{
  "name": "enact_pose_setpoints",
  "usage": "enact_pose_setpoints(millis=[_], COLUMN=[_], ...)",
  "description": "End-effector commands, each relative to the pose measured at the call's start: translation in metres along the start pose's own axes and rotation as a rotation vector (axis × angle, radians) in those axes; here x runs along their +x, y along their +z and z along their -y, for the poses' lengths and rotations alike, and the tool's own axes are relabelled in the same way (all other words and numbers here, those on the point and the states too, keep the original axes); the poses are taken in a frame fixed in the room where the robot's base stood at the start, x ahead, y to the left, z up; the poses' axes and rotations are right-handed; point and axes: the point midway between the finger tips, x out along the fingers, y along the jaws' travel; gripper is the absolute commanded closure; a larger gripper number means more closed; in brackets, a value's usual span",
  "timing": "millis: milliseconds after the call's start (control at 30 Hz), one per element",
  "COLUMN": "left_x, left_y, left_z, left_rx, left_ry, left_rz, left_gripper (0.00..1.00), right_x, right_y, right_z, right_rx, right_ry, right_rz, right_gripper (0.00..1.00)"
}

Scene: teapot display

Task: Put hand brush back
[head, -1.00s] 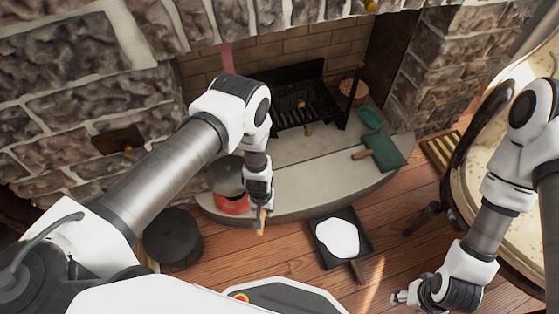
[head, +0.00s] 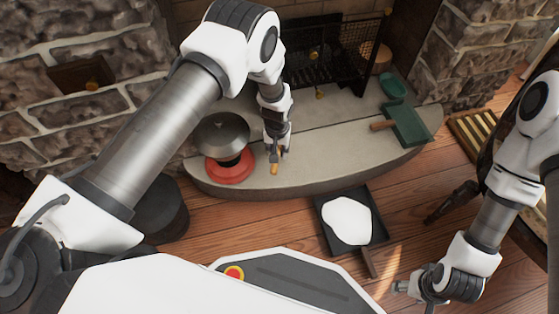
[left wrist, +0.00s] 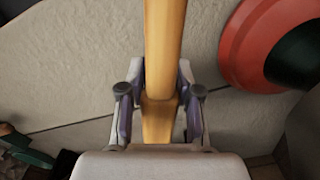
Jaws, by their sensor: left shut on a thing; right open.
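My left gripper (head: 275,152) is shut on a light wooden handle, taken as the hand brush (head: 274,168), above the pale hearth slab (head: 310,165). In the left wrist view the handle (left wrist: 163,40) runs between both fingers (left wrist: 160,110). The brush head and bristles are not visible, and I cannot tell whether the brush touches the slab. My right gripper (head: 418,290) is open and empty over the wood floor, at the lower right.
A green dustpan (head: 408,126) lies on the slab's right. A dark pan with white contents (head: 368,240) lies on the floor. A black grate (head: 325,60) stands behind.

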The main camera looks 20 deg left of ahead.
Motion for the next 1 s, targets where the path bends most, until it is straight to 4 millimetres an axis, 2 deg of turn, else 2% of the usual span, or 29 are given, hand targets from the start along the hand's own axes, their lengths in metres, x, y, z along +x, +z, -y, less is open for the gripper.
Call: enact_pose_setpoints(millis=[167,200,300,667,700,767,1000], left_x=[0.006,0.018,0.037,0.039,0.040,0.039,0.039], left_y=[-0.021,-0.018,-0.018,-0.018,-0.018,-0.018,-0.018], left_z=[-0.004,-0.004,-0.004,-0.004,-0.004,-0.004,-0.004], left_rx=[0.000,0.000,0.000,0.000,0.000,0.000,0.000], left_ry=[0.000,-0.001,0.000,0.000,0.000,0.000,0.000], left_rz=[-0.001,0.003,0.002,0.001,0.001,0.001,0.001], left_gripper=[0.99,0.99,0.99,1.00,0.64,0.42,0.42], right_x=[0.015,0.023,0.037,0.036,0.036,0.035,0.035], right_y=[-0.001,-0.001,-0.002,-0.002,-0.002,-0.002,-0.002], right_z=[0.000,0.000,-0.001,-0.001,-0.001,-0.001,-0.001], right_rx=[0.001,0.002,0.005,0.007,0.007,0.007,0.007], right_ry=[0.000,0.000,0.001,0.001,0.001,0.001,0.001], right_rz=[-0.002,-0.003,-0.004,-0.006,-0.005,-0.005,-0.005], right_gripper=[0.45,0.45,0.45,0.45,0.45,0.45,0.45])
